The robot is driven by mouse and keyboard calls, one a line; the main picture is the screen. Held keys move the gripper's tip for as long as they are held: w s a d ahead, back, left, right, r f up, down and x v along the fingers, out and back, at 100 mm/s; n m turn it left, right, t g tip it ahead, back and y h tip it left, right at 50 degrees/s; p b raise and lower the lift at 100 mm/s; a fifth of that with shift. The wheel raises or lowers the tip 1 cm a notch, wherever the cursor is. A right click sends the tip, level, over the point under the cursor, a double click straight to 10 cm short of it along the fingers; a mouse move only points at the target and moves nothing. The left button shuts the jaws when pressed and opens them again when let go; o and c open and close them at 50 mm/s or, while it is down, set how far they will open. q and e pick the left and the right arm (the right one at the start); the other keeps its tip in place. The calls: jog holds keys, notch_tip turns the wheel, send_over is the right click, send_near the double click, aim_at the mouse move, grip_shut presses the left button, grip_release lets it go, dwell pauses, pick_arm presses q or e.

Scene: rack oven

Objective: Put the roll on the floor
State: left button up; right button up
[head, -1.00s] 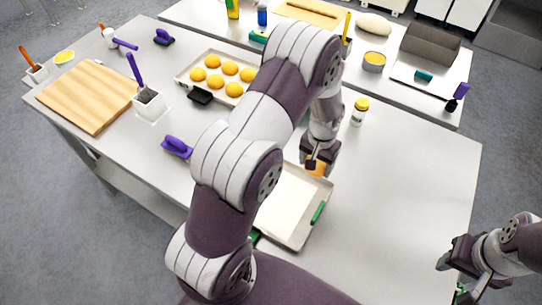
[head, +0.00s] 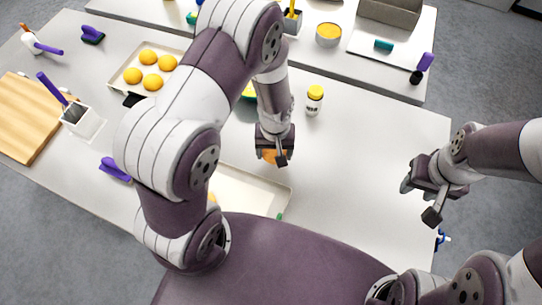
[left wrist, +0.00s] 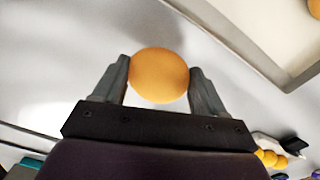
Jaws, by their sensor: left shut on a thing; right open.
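An orange-yellow roll (left wrist: 159,75) is held between the two fingers of my left gripper (left wrist: 160,82) in the left wrist view. In the head view the roll (head: 270,157) shows under my left gripper (head: 275,155), over the table just beyond the white tray. I cannot tell how high it is above the table. My right gripper (head: 428,195) is open and empty near the right edge of the table. The grey floor (head: 480,90) shows beyond the table to the right and at the lower left.
The white tray (head: 250,193) lies near my side of the table (head: 370,150). A tray of several rolls (head: 150,68), a white pot (head: 78,117), a cutting board (head: 25,125) and a purple-handled tool (head: 115,168) are to the left. A yellow-capped jar (head: 314,100) stands beyond my left gripper. The table's right part is clear.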

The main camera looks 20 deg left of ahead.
aim_at(272, 159)
pick_arm(q)
jog(key=f, duration=0.3)
jog(key=shift+s+a+f+p, duration=0.15)
jog(key=shift+a+f+p, duration=0.2)
jog(key=shift+p, duration=0.05)
jog(key=shift+f, duration=0.35)
jog(key=shift+f, duration=0.1)
jog(key=shift+f, duration=0.15)
jog(key=o, duration=1)
jog(key=shift+o, duration=0.2)
